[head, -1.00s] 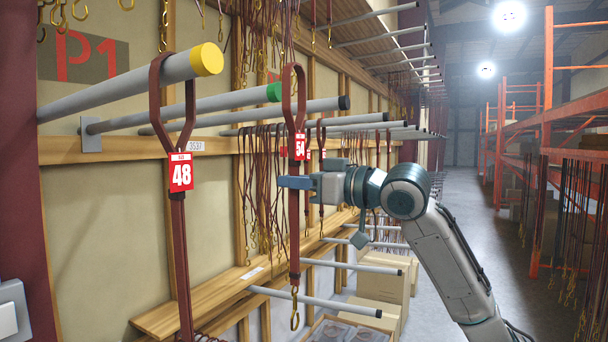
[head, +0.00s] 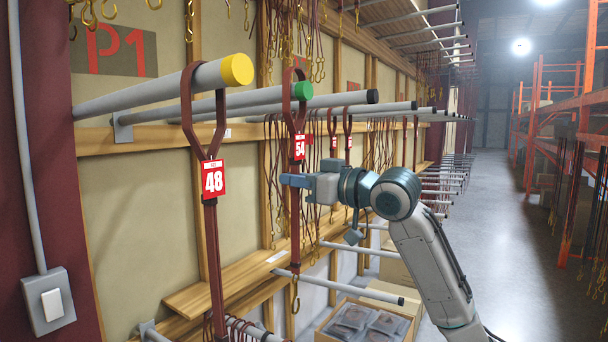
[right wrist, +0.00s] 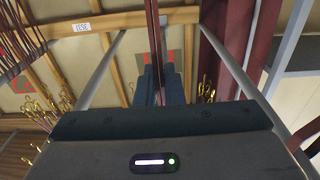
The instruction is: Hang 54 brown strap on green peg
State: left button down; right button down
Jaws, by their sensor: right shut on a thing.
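The brown strap with red tag 54 (head: 299,147) hangs upright, its loop at the top and a brass hook at the bottom. My right gripper (head: 293,181) is shut on it below the tag. The strap also shows between the fingers (right wrist: 160,85) in the right wrist view. The green-tipped peg (head: 302,91) juts out from the wall. Its green tip overlaps the strap's loop and seems to show in the loop opening; I cannot tell how deep it sits. My left gripper is not in view.
A brown strap tagged 48 (head: 213,177) hangs on the yellow-tipped peg (head: 236,70) to the left. A black-tipped peg (head: 371,96) lies close on the right, with more strap-laden pegs beyond. An open box (head: 325,324) stands below. The aisle at right is clear.

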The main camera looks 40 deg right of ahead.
jog(key=w, duration=0.1)
jog(key=w+a+f, duration=0.1)
jog(key=w+f+p, duration=0.1)
jog(key=shift+w+a+f, duration=0.2)
jog(key=shift+w+a, duration=0.1)
jog(key=shift+w, duration=0.1)
dwell(0.3)
dwell(0.7)
jog(key=c, duration=1.5)
grip_release()
jog(key=shift+o, duration=0.2)
jog(key=shift+f, duration=0.1)
